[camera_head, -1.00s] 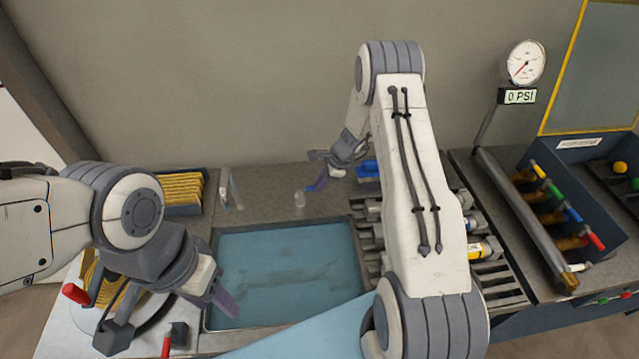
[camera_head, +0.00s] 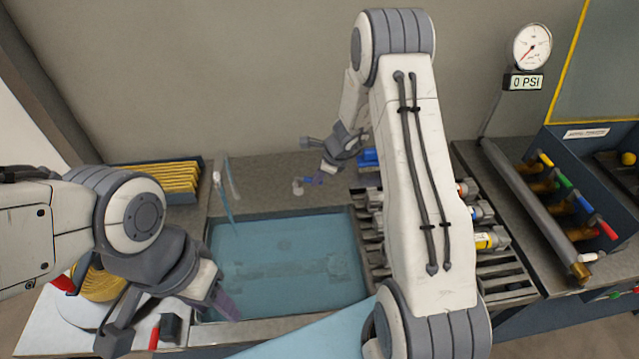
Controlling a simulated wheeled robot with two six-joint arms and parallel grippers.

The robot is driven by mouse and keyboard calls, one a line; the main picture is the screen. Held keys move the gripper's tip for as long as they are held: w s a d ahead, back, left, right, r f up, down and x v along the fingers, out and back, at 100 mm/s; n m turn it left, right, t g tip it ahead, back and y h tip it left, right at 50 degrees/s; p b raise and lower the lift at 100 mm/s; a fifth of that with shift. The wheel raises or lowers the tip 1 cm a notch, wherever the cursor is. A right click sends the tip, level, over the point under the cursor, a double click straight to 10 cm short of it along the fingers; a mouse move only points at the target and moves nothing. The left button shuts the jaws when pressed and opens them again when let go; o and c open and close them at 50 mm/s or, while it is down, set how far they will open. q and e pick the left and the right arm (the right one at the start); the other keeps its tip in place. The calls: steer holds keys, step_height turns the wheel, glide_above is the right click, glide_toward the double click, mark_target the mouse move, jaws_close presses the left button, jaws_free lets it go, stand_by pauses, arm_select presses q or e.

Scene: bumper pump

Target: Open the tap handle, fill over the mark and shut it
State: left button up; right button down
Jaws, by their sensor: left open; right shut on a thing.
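My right gripper (camera_head: 314,162) is over the back counter behind the blue tank, with a small pale, clear piece (camera_head: 298,186) at its blue-purple fingertip. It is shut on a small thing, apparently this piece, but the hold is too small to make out. My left gripper (camera_head: 168,318) is open, low over the tank's front left corner, with one purple fingertip showing; nothing shows between its fingers. Yellow, green, blue and red handles (camera_head: 608,230) stand on brass valves at the right. A red handle (camera_head: 153,338) on a dark block is beside my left gripper. I cannot make out a fill mark.
The shallow blue tank (camera_head: 285,216) lies in the middle. A slatted rack (camera_head: 500,283) holds several cylinders, partly hidden by my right arm. The gauge (camera_head: 532,48) reads 0 PSI. A yellow-filled tray (camera_head: 160,178) stands back left.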

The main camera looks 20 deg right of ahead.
steer(key=shift+s+a+m+h+b, duration=0.2)
steer(key=shift+m+h+b, duration=0.1)
steer(key=shift+m, duration=0.3)
arm_select(q)
steer(key=shift+f, duration=0.65)
steer(key=shift+s, duration=0.1)
arm_select(e)
steer(key=c, duration=0.8)
jaws_free()
steer(key=shift+r, duration=0.1)
arm_select(q)
step_height(320, 180, up, 2)
steer(key=shift+r+p, duration=0.2)
steer(key=shift+p, duration=1.05)
arm_select(e)
steer(key=v, duration=1)
steer(key=shift+s+r, duration=0.1)
steer(key=shift+s, duration=0.15)
